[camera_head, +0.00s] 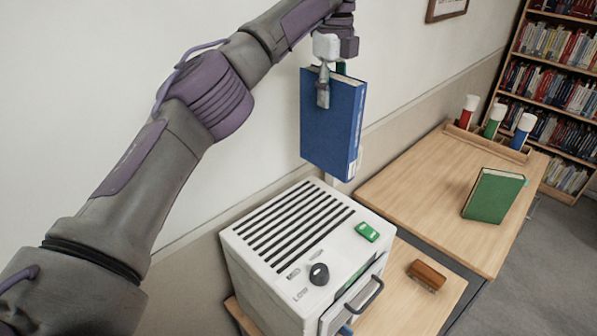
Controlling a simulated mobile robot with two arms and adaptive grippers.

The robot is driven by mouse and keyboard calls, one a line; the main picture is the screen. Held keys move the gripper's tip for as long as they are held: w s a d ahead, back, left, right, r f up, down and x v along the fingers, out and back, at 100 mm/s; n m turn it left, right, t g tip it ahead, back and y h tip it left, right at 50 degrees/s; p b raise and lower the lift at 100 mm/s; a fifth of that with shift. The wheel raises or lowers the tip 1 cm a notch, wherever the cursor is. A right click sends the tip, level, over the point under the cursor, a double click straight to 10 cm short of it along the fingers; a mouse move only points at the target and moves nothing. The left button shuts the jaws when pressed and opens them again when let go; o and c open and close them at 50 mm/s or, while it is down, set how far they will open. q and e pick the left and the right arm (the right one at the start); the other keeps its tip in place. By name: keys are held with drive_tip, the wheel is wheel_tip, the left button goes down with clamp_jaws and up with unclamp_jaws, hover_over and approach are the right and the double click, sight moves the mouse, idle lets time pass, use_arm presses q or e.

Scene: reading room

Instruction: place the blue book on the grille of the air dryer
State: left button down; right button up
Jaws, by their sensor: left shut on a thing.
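The blue book (331,124) hangs upright from my left gripper (328,82), which is shut on its top edge. The air dryer (263,284) is a white box on a wooden table, with a grille (293,223) of dark slots on its top. The book is in the air above and behind the grille, near the wall, and looks apart from it. The dryer's top also has a black knob (319,274) and a green switch (367,231); a handle (364,295) is on its front. My right gripper is not in view.
A green book (493,195) stands on the wooden desk (412,188) at right. A rack (487,142) at the desk's back holds red, green and blue white-capped tubes. A brown block (427,275) lies right of the dryer. A bookcase (549,85) stands at the far right.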

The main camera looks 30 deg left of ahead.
use_arm(q)
drive_tip(key=s+a+f+p, duration=0.3)
drive_tip(key=s+f, duration=0.6)
drive_tip(key=f, duration=0.1)
drive_tip(key=shift+s+a+f, duration=0.2)
drive_tip(key=shift+s+a, duration=0.15)
drive_tip(key=shift+s, duration=0.05)
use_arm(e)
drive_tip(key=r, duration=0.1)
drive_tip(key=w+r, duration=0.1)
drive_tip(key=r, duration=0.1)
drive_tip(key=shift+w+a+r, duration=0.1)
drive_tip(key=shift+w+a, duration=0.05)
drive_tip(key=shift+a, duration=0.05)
use_arm(q)
drive_tip(key=c, duration=0.7)
unclamp_jaws()
drive_tip(key=shift+d+f, duration=0.1)
drive_tip(key=shift+c, duration=0.2)
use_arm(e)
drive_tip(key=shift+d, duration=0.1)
